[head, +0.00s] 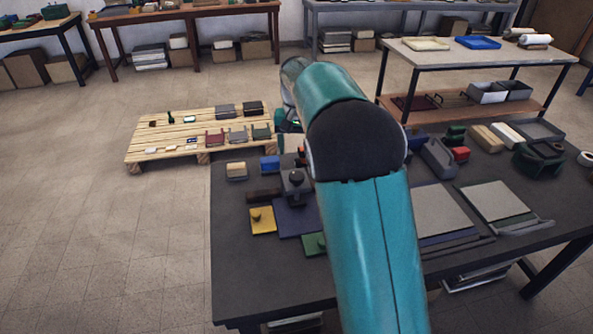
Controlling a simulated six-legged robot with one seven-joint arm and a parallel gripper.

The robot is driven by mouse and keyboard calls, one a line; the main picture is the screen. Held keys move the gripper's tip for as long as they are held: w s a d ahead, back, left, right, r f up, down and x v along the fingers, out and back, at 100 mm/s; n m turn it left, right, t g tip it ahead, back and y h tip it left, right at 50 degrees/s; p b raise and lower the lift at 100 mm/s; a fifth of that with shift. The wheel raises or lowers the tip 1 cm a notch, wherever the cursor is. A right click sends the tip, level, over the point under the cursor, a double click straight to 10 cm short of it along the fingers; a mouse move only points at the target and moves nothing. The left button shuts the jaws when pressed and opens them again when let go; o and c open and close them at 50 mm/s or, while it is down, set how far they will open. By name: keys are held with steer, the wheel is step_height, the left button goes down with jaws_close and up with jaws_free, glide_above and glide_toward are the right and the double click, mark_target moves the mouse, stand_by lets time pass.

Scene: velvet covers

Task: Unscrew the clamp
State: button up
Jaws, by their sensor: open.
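A small grey device with a dark round knob on top (296,182) stands upright on the dark table, at the back edge of a blue-purple board; it looks like the clamp, but it is too small to be sure. My arm rises across the middle of the head view and bends down at the far side. My gripper (297,153) shows only in part beside the arm, above and behind the knob, and appears apart from it. Its fingers are mostly hidden and look open and empty.
On the dark table (235,285), a yellow plate (262,220), a blue-purple board (293,222) and a green plate (313,244) lie near the clamp. Grey boards (440,208) and a dark green device (540,160) are at right. A pallet (140,150) stands behind; the front-left tabletop is clear.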

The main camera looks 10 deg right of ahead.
mark_target(297, 175)
step_height(297, 175, down, 10)
steer(key=shift+w+r, duration=0.1)
steer(key=shift+r, duration=0.1)
steer(key=c, duration=1)
